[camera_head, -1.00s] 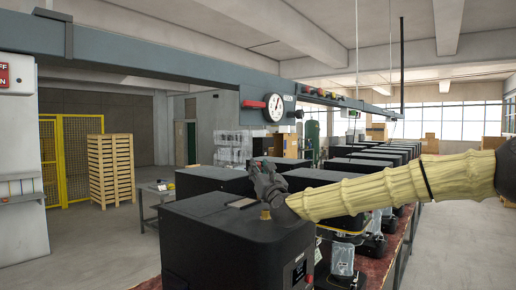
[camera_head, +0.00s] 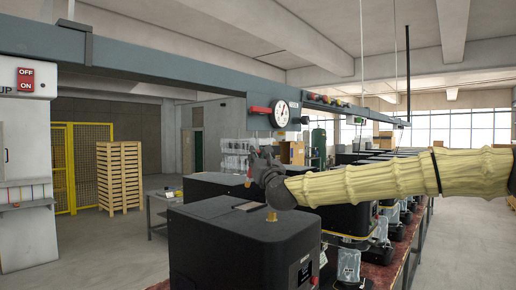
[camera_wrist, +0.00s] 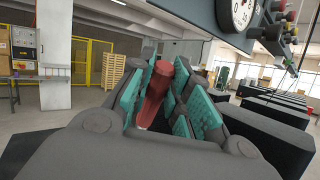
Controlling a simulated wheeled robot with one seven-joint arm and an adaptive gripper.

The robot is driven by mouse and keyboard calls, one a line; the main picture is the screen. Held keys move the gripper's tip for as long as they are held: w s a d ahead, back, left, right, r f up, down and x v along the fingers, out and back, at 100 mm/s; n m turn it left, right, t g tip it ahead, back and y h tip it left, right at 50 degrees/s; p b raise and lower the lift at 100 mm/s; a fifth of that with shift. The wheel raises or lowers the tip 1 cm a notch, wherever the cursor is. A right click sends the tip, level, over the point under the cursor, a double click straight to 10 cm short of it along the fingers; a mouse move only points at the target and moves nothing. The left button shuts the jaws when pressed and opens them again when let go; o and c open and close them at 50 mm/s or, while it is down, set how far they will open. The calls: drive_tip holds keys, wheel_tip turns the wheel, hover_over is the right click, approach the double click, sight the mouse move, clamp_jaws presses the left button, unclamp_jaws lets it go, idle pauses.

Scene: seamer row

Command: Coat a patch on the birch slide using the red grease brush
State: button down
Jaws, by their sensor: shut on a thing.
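My gripper (camera_wrist: 158,100) is shut on a red handle, which I take for the red grease brush (camera_wrist: 154,98); it stands between the teal finger pads in the wrist view. Its bristle end is hidden. In the head view my gripper (camera_head: 260,166) is above the nearest black machine (camera_head: 225,235), and a bit of red shows by the fingers. A small flat piece with a tan edge, possibly the birch slide (camera_head: 248,207), lies on top of that machine, below my gripper and apart from it.
A brass-coloured knob (camera_head: 271,214) stands on the machine top beside the flat piece. A grey overhead beam (camera_head: 190,75) with a dial gauge (camera_head: 281,113) runs above. More black machines stand in a row behind. A grey table (camera_head: 160,200) and open floor are at left.

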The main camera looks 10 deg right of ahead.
drive_tip(key=shift+w+a+r, duration=0.1)
drive_tip(key=shift+r, duration=1.35)
drive_tip(key=shift+f, duration=0.1)
